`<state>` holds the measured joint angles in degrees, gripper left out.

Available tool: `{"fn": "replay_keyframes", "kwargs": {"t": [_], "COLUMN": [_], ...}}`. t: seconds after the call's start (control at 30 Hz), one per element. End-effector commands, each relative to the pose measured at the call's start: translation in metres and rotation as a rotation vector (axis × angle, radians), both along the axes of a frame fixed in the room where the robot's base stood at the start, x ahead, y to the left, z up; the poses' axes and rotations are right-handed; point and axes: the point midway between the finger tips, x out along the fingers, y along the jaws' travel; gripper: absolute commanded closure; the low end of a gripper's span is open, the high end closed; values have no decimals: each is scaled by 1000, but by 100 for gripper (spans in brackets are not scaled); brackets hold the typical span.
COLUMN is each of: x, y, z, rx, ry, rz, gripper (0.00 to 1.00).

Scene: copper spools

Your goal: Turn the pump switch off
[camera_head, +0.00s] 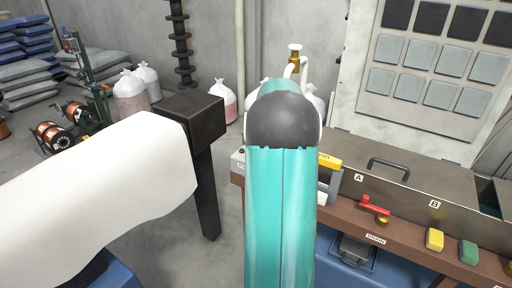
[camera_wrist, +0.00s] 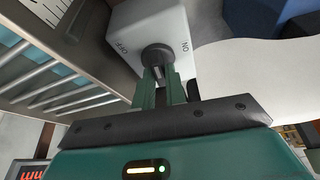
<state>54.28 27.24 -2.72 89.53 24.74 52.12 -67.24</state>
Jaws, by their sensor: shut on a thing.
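The pump switch is a light grey box (camera_wrist: 130,14) with a dark round knob (camera_wrist: 157,56), at the top middle of the wrist view. The word OFF is printed left of the knob and ON right of it. My gripper (camera_wrist: 161,76) is shut on the knob, with one green finger on each side. The fingers cover part of the knob, so I cannot tell which label it points to. In the head view, a small part of a grey box (camera_head: 238,160) shows just left of my arm. My arm hides the gripper there.
A brown bench (camera_head: 400,235) with a red-handled drain valve (camera_head: 374,204), a yellow block (camera_head: 434,239) and a green block (camera_head: 468,252) lies right of my arm. A metal lid with a handle (camera_head: 388,165) is behind. In the wrist view, a metal rack (camera_wrist: 55,75) is close on the left.

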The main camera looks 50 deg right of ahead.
Motion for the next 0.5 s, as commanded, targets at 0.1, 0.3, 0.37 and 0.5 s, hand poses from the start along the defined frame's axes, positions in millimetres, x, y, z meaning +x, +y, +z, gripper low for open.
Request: {"fn": "replay_keyframes", "kwargs": {"t": [0.1, 0.3, 0.37, 0.5], "x": [0, 0, 0, 0], "y": [-1, -1, -1, -1], "z": [0, 0, 0, 0], "rx": [-1, 0, 0, 0], "ry": [0, 1, 1, 1], "rz": [62, 131, 142, 156], "gripper": [100, 100, 100, 100]}}
